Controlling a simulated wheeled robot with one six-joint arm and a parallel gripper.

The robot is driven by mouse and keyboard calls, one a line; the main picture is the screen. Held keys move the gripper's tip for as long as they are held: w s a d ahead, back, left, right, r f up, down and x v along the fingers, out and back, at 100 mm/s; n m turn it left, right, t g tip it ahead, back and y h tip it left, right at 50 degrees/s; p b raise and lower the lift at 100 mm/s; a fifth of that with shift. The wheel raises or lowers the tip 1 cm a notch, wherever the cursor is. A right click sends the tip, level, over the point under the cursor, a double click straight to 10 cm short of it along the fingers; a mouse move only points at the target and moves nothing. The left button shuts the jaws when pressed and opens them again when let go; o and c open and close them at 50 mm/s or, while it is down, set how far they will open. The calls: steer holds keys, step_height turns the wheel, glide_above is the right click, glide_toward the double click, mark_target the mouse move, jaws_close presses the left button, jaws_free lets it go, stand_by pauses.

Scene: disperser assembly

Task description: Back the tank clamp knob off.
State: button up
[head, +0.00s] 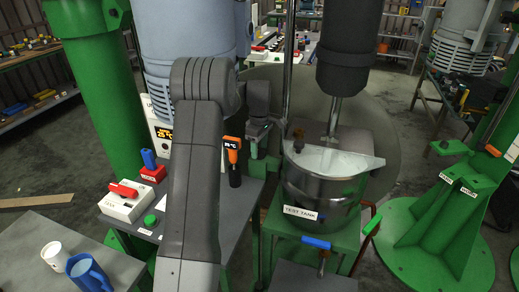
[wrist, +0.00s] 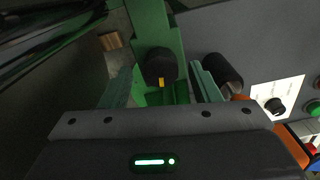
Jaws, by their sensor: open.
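A black knob with a yellow mark (wrist: 161,66) sits on a green bracket (wrist: 152,25) in the wrist view. I take it as the tank clamp knob. My gripper (wrist: 162,88) is open, with one finger on each side of the knob and visible gaps to both. Whether the fingertips reach knob height is unclear. In the head view my gripper (head: 262,132) is left of the steel test tank (head: 330,190), above a green bracket (head: 262,170). I cannot make out the marked knob there.
An orange-and-black thermometer (head: 233,160) stands close left of my gripper on the grey bench (head: 240,196). A dark mixer body (head: 350,45) and shaft hang over the tank. A blue handle (head: 316,242) is at the tank's front. A white control panel (wrist: 283,95) shows in the wrist view.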

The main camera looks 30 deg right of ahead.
mark_target(260, 150)
step_height(260, 150, up, 13)
steer(key=b, duration=0.1)
steer(key=shift+f, duration=0.15)
step_height(260, 150, down, 14)
steer(key=shift+r+p, duration=0.1)
steer(key=shift+p, duration=0.55)
stand_by(0.4)
